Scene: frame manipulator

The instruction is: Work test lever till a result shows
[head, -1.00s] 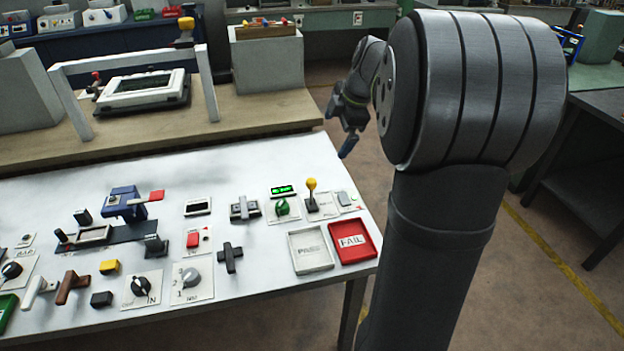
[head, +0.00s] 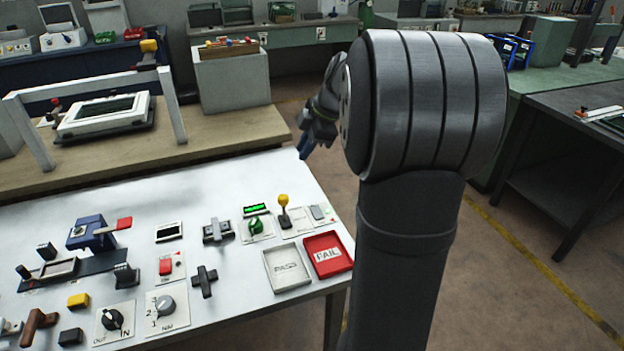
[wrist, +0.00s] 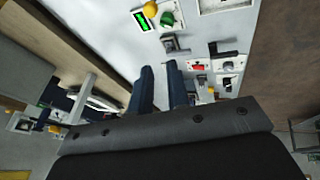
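The test lever is a black stick with a yellow ball (head: 283,200), standing on a small white plate towards the right end of the white table. Its yellow ball also shows at the top edge of the wrist view (wrist: 150,9). A small display lit green (head: 257,208) sits left of it; its text is too small to read. A green knob (head: 256,226) is just below the display. My gripper (head: 304,152) is beyond the table's far right corner, apart from the lever. In the wrist view its two blue fingers (wrist: 160,68) are apart with nothing between them.
The white PASS tray (head: 287,284) and red FAIL tray (head: 340,265) lie in front of the lever. A dark slide control (head: 217,231) and a dark cross handle (head: 204,283) stand to the left. A white frame (head: 176,105) stands on the wooden bench behind.

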